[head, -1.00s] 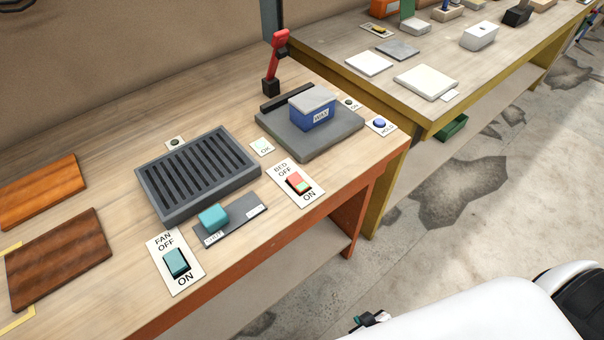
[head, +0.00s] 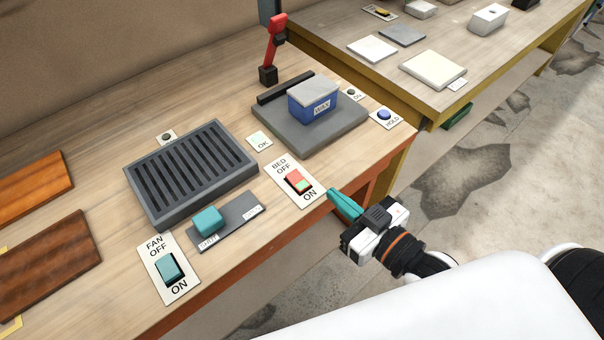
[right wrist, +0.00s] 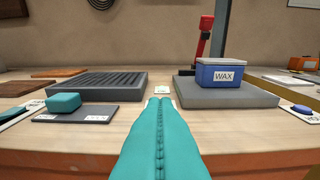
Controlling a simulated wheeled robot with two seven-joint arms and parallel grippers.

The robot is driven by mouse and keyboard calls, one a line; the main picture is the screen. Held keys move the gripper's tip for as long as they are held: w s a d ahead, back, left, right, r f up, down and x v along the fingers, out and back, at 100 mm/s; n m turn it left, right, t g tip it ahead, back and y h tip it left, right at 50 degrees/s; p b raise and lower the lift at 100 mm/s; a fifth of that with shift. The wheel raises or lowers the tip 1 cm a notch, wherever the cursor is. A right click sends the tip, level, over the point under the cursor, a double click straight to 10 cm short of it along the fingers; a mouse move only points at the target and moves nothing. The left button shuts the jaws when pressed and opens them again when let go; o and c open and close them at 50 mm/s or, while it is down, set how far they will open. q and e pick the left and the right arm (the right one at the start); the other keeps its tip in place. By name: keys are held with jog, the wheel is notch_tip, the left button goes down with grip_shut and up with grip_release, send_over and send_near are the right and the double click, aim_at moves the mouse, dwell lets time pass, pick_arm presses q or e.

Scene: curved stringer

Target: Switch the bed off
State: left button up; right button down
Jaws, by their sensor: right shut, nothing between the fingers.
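The bed switch is a red rocker (head: 298,182) on a white plate (head: 281,171) marked BED, OFF and ON, near the bench's front edge. A green patch shows on the rocker's end nearest ON. My right gripper (head: 332,194) has teal fingers, shut and empty, just right of the plate's ON end and apart from the rocker. In the right wrist view the shut fingers (right wrist: 158,104) point over the bench and hide the bed switch. The grey bed (head: 302,131) carries a blue WAX box (head: 318,101). My left gripper is in neither view.
A FAN switch (head: 169,268) and a slider with a teal knob (head: 208,221) lie to the left, beside a grey grille (head: 192,170). A HOLD button (head: 384,114) and an upright red lever (head: 273,48) stand near the bed. Wooden boards (head: 45,265) lie far left.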

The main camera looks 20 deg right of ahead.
jog(key=shift+r, duration=0.1)
dwell(0.3)
send_over(302, 186)
jog(key=shift+s+d+f, duration=0.15)
jog(key=shift+s+f, duration=0.05)
jog(key=shift+f, duration=0.25)
jog(key=f, duration=0.3)
jog(key=shift+w+f+b, duration=0.25)
jog(key=shift+f+b, duration=0.05)
jog(key=shift+f, duration=0.35)
